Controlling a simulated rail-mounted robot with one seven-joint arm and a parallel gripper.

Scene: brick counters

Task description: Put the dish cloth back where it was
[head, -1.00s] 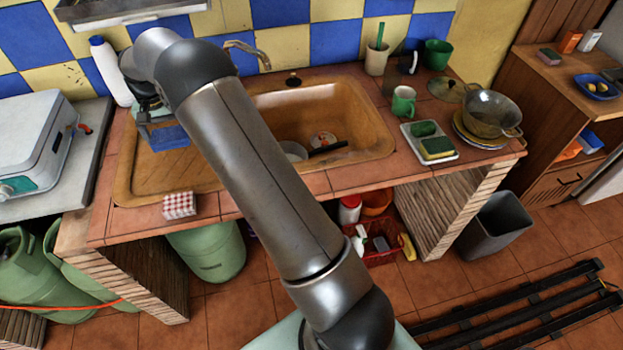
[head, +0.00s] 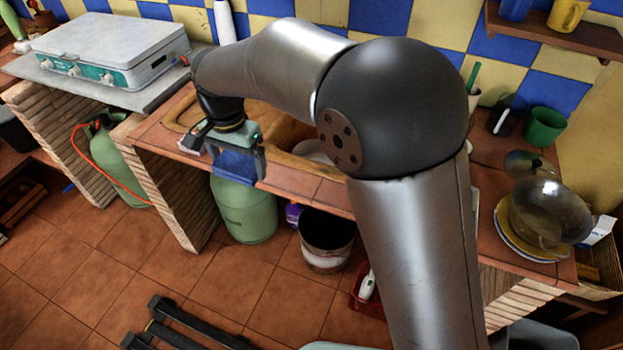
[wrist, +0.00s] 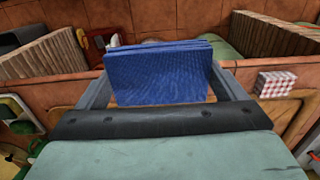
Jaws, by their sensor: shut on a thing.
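My gripper (head: 236,158) is shut on a folded blue cloth (head: 237,168), which appears to be the dish cloth. The cloth hangs between the two fingers, in front of the counter's front edge in the head view, with the green gas bottle below and behind it. In the wrist view the blue cloth (wrist: 158,75) fills the space between the fingers. A red-and-white checked folded cloth (wrist: 276,84) lies on the counter, apart from the gripper; the head view does not show it clearly now.
The tiled counter (head: 160,135) holds a brown sink (head: 285,130), partly hidden by my arm. A grey appliance (head: 110,45) stands left. A green gas bottle (head: 243,210) and a bucket (head: 326,240) stand below. A pan (head: 548,212) rests on plates at right.

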